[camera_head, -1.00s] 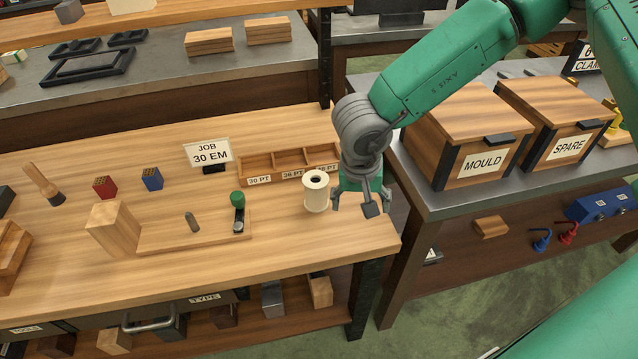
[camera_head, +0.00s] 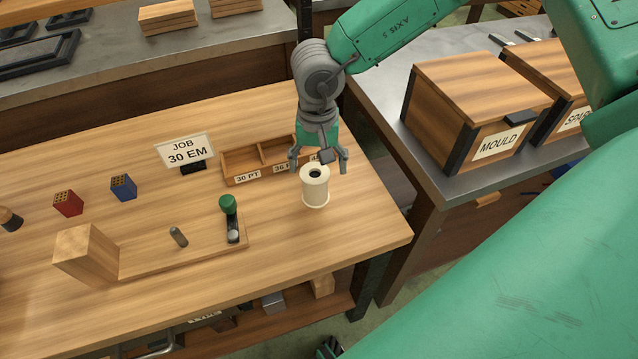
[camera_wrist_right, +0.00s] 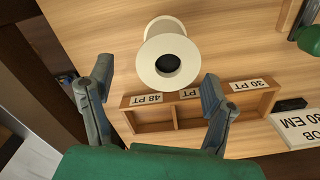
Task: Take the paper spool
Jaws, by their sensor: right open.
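The paper spool (camera_head: 315,190) is a cream cylinder with a dark centre hole, standing upright on the wooden bench near its right end. My right gripper (camera_head: 319,166) is open, just behind and above the spool, with its fingers spread. In the right wrist view the spool (camera_wrist_right: 165,58) lies ahead of and between the open fingers of the right gripper (camera_wrist_right: 157,88), and nothing is held. Whether a finger touches the spool cannot be told. My left gripper is not in view.
The compartment tray (camera_head: 262,158) with point-size labels sits close behind the spool. The JOB sign (camera_head: 186,150) and a wooden board with a green-knobbed tool (camera_head: 229,207) are to the left. The MOULD box (camera_head: 470,115) is on the metal table at right. Bench in front of the spool is clear.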

